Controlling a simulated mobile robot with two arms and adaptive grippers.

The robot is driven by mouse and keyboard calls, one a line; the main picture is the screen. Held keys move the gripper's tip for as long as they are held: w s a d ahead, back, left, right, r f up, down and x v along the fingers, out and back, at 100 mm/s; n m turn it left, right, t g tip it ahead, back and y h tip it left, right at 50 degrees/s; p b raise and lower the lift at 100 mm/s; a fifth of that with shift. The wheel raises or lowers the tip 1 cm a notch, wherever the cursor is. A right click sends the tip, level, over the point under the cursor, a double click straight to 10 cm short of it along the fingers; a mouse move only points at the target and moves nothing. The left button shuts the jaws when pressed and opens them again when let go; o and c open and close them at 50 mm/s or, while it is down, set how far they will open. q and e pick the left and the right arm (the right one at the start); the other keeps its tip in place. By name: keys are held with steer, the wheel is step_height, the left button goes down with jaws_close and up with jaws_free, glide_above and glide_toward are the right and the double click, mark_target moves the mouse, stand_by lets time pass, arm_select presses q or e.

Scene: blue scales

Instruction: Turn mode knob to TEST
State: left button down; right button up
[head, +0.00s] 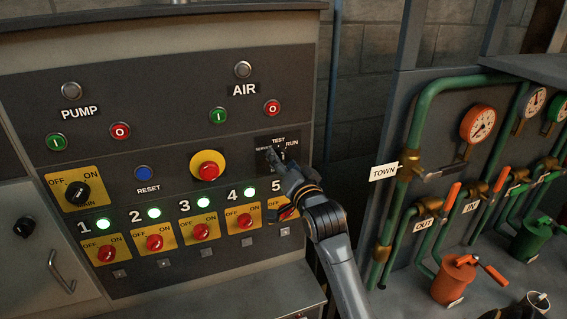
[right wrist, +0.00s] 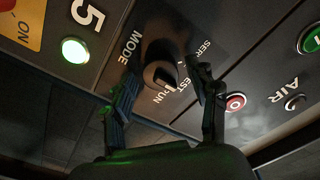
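The mode knob is a black rotary knob (right wrist: 160,76) on a dark panel plate (head: 268,141), seen in the right wrist view with MODE and partly covered SERVICE, TEST and RUN labels around it. In the head view my gripper hides most of the knob. The TEST label (head: 278,140) is at the top of the plate, with RUN to its right. My right gripper (head: 277,160) is at the plate. In the right wrist view its fingers (right wrist: 164,78) are spread on either side of the knob, with gaps visible. I cannot tell which label the knob points to. My left gripper is not in view.
A red emergency button (head: 208,170) on yellow is left of the mode plate. Several numbered red switches (head: 200,231) with lit green lamps run below. AIR buttons (head: 272,108) are above. Green pipes with a gauge (head: 478,124) and an orange lever (head: 452,195) stand at right.

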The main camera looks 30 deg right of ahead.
steer(key=shift+s, duration=0.15)
steer(key=v, duration=1.1)
steer(key=shift+s, duration=0.35)
steer(key=shift+f, duration=0.15)
